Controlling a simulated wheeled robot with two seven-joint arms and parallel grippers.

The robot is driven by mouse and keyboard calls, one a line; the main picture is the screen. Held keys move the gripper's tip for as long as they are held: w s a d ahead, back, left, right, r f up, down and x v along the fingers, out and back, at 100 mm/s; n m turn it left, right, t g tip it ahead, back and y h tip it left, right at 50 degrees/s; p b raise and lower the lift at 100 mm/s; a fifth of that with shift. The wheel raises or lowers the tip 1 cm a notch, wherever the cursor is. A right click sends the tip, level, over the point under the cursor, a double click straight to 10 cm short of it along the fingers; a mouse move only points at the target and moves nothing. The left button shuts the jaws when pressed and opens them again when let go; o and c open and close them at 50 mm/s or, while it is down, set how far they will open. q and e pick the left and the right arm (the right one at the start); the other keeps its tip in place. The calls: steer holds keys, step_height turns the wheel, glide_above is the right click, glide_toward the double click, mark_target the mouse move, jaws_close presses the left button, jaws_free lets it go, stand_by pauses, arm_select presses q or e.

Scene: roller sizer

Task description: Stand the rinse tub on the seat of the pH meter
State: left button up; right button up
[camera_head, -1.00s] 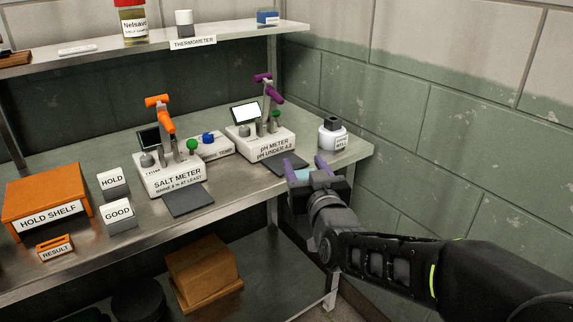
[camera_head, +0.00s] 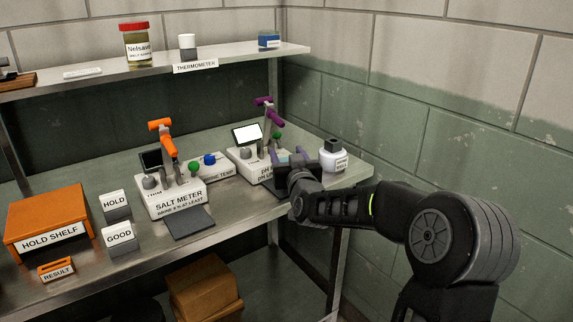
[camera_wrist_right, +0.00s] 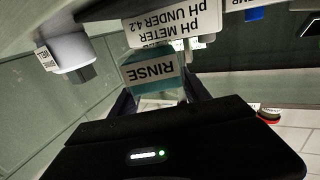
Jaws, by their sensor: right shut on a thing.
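My right gripper (camera_head: 286,156) is at the front of the pH meter (camera_head: 244,165), its purple fingers on either side of the rinse tub. The rinse tub (camera_wrist_right: 155,76), a clear teal tub with a RINSE label, is between the fingers in the wrist view, shut in the grip. The pH meter's white label face (camera_wrist_right: 172,28) is just beyond the tub there. The meter has a purple lever (camera_head: 266,112) and a small screen. My wrist hides most of the tub and the meter's front in the head view. I cannot tell whether the tub touches the meter. The left gripper is not in view.
A white bottle with a dark cap (camera_head: 334,157) stands close right of the gripper; it also shows in the wrist view (camera_wrist_right: 68,55). The salt meter (camera_head: 172,195) with its dark pad (camera_head: 188,222) stands to the left. The orange hold shelf (camera_head: 46,215) is farther left.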

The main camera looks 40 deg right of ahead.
steer(key=shift+w+d, duration=0.15)
steer(key=shift+w, duration=0.2)
steer(key=shift+f, duration=1.75)
steer(key=shift+f, duration=0.2)
steer(key=o, duration=1.5)
steer(key=shift+r, duration=0.1)
